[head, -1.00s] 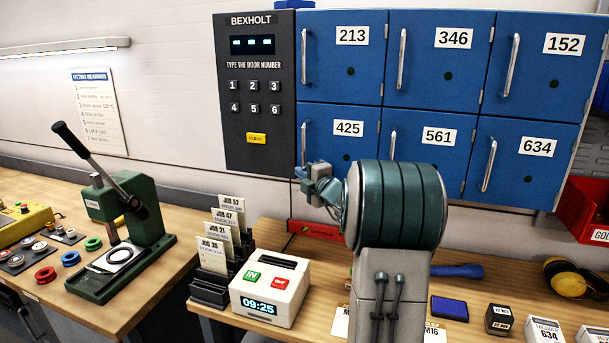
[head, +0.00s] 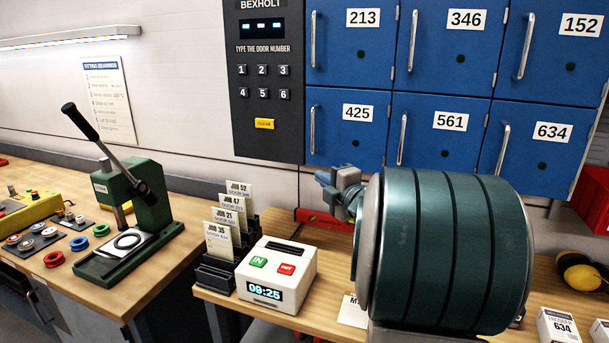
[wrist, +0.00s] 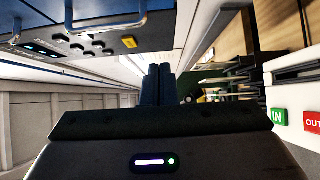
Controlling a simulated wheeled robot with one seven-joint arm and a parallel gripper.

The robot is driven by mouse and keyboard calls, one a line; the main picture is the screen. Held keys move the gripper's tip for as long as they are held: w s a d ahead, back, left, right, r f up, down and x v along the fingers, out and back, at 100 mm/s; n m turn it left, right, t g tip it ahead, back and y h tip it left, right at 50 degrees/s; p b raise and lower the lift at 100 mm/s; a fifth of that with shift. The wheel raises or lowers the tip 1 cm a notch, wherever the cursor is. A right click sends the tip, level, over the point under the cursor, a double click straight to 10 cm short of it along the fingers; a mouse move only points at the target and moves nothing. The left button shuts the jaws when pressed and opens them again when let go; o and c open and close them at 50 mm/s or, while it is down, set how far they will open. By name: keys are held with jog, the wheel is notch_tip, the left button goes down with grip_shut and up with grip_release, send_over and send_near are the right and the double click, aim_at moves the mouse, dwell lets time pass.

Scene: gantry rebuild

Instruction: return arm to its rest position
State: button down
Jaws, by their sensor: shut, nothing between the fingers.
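My gripper (wrist: 159,84) shows in the wrist view with its two dark fingers together and nothing between them. In the head view my gripper (head: 326,178) is small and partly hidden behind my own large green arm link. It is in front of the blue lockers, below the door marked 425, and above the bench. The wrist view is turned on its side, with the keypad at upper left and the time clock at right.
The blue lockers (head: 445,85) and keypad panel (head: 262,70) stand behind. The white time clock (head: 276,275) and job card rack (head: 218,275) sit left of my arm. A green press (head: 145,205) stands on the left bench. Boxes and yellow earmuffs (head: 583,280) lie at right.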

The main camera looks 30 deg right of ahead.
jog(key=s+a+f+n+g+y, duration=0.2)
jog(key=s+a+f+n+g, duration=0.1)
jog(key=a+n, duration=0.55)
jog(key=s+a+f+n+g+y, duration=0.2)
jog(key=s+a+n+g, duration=0.1)
jog(key=a+n, duration=0.5)
jog(key=s+a+f+n+g+y, duration=0.2)
jog(key=s+a+f+n+g, duration=0.15)
jog(key=a+n, duration=0.45)
jog(key=s+d+f+n+g+h, duration=0.1)
jog(key=s+f+n+g+h, duration=0.1)
jog(key=s+n, duration=0.6)
jog(key=s+d+f+n+g+h, duration=0.1)
jog(key=s+f+n+g+h, duration=0.2)
jog(key=n, duration=1.8)
jog(key=s+f+h, duration=0.2)
jog(key=s, duration=0.3)
jog(key=shift+f, duration=0.1)
